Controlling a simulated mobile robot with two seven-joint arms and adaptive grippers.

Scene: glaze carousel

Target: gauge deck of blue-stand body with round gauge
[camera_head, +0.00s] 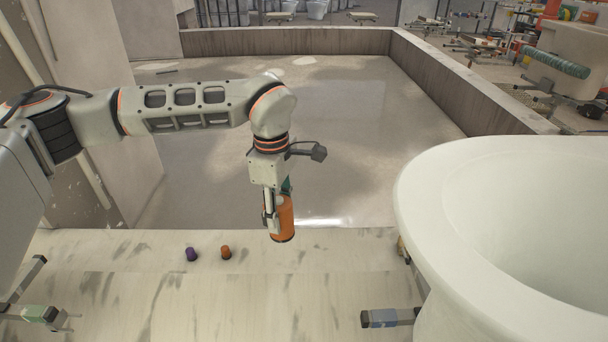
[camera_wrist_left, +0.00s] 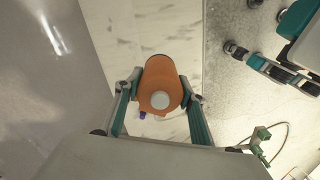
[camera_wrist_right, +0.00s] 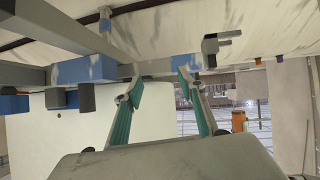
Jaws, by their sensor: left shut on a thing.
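My left gripper (camera_head: 279,215) is shut on an orange round gauge (camera_head: 284,222), held upright above the near pale deck. In the left wrist view the gauge (camera_wrist_left: 160,85) sits between the two fingers, with a pale round knob facing the camera. A large white bowl-like body (camera_head: 415,190) stands at the right in the head view, to the right of the held gauge.
A small purple plug (camera_head: 191,254) and a small orange plug (camera_head: 225,252) stand on the pale deck (camera_head: 130,255), left of the gauge. A low wall (camera_head: 450,85) bounds the open grey floor behind.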

